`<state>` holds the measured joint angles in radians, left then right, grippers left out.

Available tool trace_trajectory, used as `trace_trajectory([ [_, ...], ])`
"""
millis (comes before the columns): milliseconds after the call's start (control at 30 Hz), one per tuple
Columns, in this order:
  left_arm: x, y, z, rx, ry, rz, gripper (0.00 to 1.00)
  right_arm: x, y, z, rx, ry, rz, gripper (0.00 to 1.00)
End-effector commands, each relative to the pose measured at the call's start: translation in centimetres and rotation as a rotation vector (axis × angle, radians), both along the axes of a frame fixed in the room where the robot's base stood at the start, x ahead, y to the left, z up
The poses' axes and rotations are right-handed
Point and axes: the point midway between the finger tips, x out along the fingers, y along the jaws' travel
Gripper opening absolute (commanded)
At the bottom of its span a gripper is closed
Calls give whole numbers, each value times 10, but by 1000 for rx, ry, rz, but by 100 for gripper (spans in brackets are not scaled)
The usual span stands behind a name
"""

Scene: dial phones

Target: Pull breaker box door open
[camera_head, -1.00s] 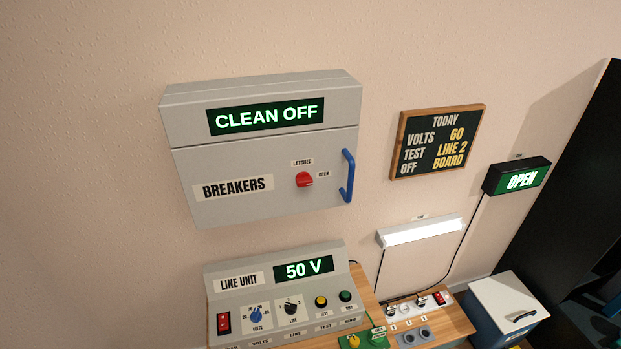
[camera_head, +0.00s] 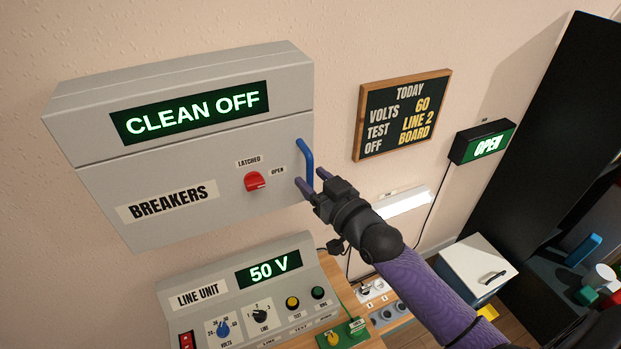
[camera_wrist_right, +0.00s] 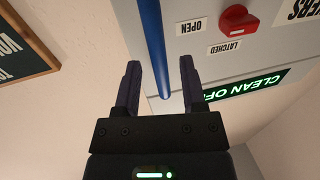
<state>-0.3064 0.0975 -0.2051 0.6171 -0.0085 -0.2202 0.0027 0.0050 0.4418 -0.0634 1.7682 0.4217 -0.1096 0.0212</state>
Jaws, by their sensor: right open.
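The grey breaker box (camera_head: 215,128) hangs on the wall, its door shut. The door bears a BREAKERS label, a red latch knob (camera_head: 255,181) between the words LATCHED and OPEN, and a blue vertical handle (camera_head: 307,160) at its right edge. My right gripper (camera_head: 311,181) is open at the lower part of the handle. In the right wrist view the blue handle (camera_wrist_right: 152,45) runs between the two spread fingers (camera_wrist_right: 160,82), with gaps on both sides. I cannot tell whether a finger touches it. My left gripper is not in view.
Below the box is the line unit (camera_head: 245,295) with knobs and a 50 V display. A white-lidded bin (camera_head: 478,266) stands lower right, beside a black cabinet (camera_head: 540,120).

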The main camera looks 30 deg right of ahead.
Motion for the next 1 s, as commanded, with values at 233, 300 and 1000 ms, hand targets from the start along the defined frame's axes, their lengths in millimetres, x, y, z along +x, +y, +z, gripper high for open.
trace_trajectory([
  [233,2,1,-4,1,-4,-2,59,16,3,0,0,2,0,53],
  [300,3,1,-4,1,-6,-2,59,16,3,0,0,2,0,53],
  [1000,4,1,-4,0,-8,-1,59,15,2,0,0,2,0,0],
])
